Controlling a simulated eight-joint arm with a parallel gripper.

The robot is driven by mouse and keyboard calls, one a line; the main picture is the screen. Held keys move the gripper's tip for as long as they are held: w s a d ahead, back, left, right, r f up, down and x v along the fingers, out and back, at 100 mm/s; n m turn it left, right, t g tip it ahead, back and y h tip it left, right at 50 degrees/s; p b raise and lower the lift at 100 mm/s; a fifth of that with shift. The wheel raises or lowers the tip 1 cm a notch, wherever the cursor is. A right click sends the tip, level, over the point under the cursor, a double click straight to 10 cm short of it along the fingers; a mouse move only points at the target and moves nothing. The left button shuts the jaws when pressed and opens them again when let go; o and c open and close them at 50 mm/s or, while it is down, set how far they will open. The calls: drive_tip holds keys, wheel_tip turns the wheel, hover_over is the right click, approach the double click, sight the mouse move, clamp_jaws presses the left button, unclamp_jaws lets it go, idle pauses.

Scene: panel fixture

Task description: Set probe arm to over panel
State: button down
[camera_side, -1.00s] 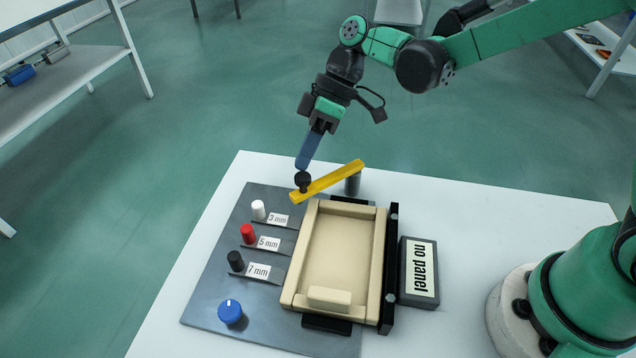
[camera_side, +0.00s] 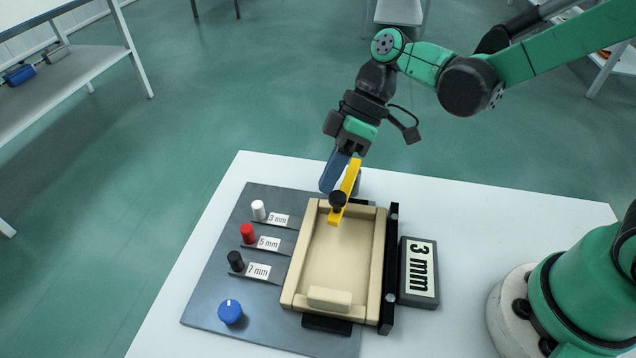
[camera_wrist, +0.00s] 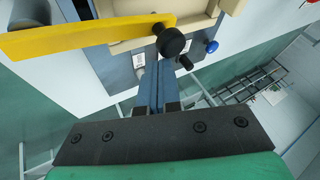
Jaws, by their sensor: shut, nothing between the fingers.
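The yellow probe arm (camera_side: 349,186) reaches out from its post at the back of the fixture. Its black knob end (camera_side: 338,200) is over the back part of the beige panel tray (camera_side: 386,235). My gripper (camera_side: 327,187) is shut and empty, with its blue fingers just beside the probe arm's knob end. In the wrist view the shut fingertips (camera_wrist: 157,68) lie close to the black knob (camera_wrist: 171,42), and the yellow arm (camera_wrist: 85,38) extends left. I cannot tell whether they touch. The display box (camera_side: 418,268) right of the tray reads "3 mm".
White (camera_side: 258,210), red (camera_side: 248,234) and black (camera_side: 235,261) pegs stand on the grey base plate (camera_side: 205,290) beside 3, 5 and 7 mm labels. A blue knob (camera_side: 230,311) sits at the front left. The white table (camera_side: 480,215) is clear at the right.

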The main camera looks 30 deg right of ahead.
idle(0.7)
drive_tip(key=w, duration=0.3)
drive_tip(key=shift+w+a+r, duration=0.3)
drive_tip(key=shift+a, duration=0.05)
drive_tip(key=w+d+r, duration=0.2)
drive_tip(key=w+r, duration=0.3)
drive_tip(key=r, duration=0.2)
drive_tip(key=s+a+r+m+t+h, duration=0.1)
drive_tip(key=s+a+t+h, duration=0.1)
drive_tip(key=s, duration=0.3)
drive_tip(key=s+a+r+t+h, duration=0.2)
drive_tip(key=s, duration=0.2)
drive_tip(key=shift+s+d+f, duration=0.15)
drive_tip(key=shift+f, duration=1.55)
drive_tip(key=shift+s+d+f, duration=0.15)
drive_tip(key=shift+f, duration=1.55)
drive_tip(key=shift+s+d+f, duration=0.15)
drive_tip(key=shift+f, duration=1.55)
drive_tip(key=shift+d, duration=0.1)
